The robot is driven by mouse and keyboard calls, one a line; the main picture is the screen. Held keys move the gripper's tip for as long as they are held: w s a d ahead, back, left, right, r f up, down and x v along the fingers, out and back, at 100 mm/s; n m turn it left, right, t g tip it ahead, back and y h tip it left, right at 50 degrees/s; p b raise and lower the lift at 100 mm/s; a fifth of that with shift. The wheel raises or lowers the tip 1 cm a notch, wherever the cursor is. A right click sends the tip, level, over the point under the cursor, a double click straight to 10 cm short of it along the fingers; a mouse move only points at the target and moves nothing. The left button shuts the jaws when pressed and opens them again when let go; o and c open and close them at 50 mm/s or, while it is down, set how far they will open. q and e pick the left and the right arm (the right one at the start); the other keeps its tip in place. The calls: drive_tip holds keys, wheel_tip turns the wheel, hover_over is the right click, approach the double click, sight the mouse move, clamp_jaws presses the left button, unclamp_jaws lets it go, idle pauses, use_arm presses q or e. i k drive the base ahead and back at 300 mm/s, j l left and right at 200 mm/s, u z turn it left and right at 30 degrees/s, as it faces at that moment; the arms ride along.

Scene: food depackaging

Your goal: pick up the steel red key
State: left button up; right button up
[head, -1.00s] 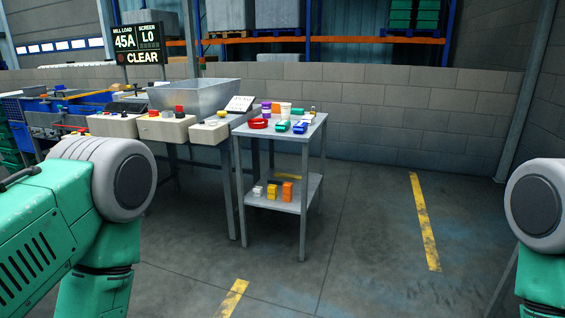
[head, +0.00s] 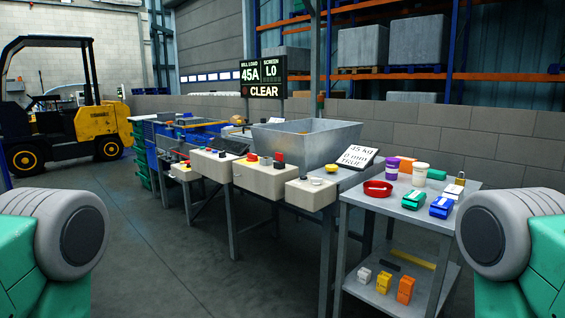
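I cannot make out a steel red key in the head view; it may be too small or hidden. The small grey side table (head: 412,212) at the right holds several small items. Among them is a round red dish (head: 378,188) at its left front corner. A small brass-coloured padlock-like item (head: 460,179) stands at its far right. A green item (head: 414,200) and a blue item (head: 441,207) lie near its front edge. Neither gripper shows; only my own green and grey shoulder parts appear at the lower left and right edges.
The lower shelf holds white, yellow and orange blocks (head: 405,290). Left of the table are beige control boxes (head: 260,178) with buttons and a steel hopper (head: 305,143). A yellow forklift (head: 100,122) stands far left. The floor (head: 165,235) at front left is clear.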

sight(279, 157)
drive_tip(key=z, duration=0.2)
drive_tip(key=i+j+z, duration=0.25)
drive_tip(key=z, duration=0.2)
drive_tip(key=i+j+z, duration=0.5)
drive_tip(key=k+l, duration=0.1)
